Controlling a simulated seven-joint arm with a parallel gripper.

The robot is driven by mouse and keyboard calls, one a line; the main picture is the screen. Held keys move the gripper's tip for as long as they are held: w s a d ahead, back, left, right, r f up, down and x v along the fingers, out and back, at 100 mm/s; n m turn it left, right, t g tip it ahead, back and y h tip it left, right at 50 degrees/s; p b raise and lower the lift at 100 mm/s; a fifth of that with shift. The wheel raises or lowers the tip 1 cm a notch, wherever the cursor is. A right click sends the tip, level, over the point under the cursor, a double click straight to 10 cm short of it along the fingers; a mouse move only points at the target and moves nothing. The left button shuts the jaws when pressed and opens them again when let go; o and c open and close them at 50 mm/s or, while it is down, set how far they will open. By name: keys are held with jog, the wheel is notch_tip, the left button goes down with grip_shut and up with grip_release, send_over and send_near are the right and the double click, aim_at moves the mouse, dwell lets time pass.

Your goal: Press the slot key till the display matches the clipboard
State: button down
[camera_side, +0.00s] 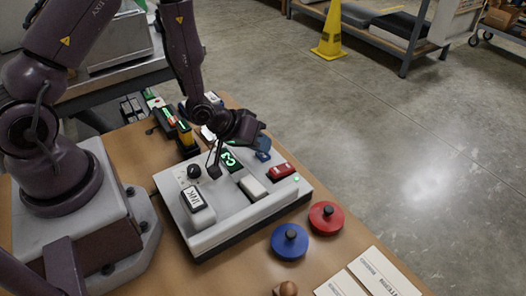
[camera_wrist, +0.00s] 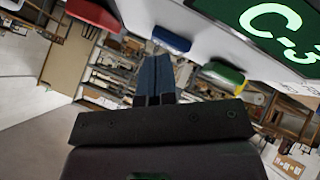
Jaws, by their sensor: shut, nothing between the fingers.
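A pale grey console (camera_side: 240,215) stands on the wooden table. Its dark green display (camera_side: 229,158) shows green characters; in the wrist view the display (camera_wrist: 275,25) is cut off by the frame and seems to read "C-3". The console carries a white labelled block (camera_side: 197,199), a plain white key (camera_side: 254,188) and a red key (camera_side: 281,170). I cannot tell which is the slot key. My gripper (camera_side: 263,149) hangs over the console's far side, apart from the keys. Its blue fingers (camera_wrist: 156,75) are shut and empty. I cannot make out a clipboard.
A blue knobbed disc (camera_side: 289,242) and a red one (camera_side: 326,217) stand right of the console. Printed cards (camera_side: 370,275) lie near the front edge. Small coloured items (camera_side: 166,115) crowd the table behind the console. A yellow floor sign (camera_side: 330,35) stands far off.

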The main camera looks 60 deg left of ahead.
jog(key=shift+r, duration=0.9)
jog(key=shift+r, duration=2.5)
dwell(0.5)
notch_tip(320, 180, up, 4)
jog(key=shift+f, duration=0.1)
dwell(0.4)
jog(key=shift+f, duration=4.45)
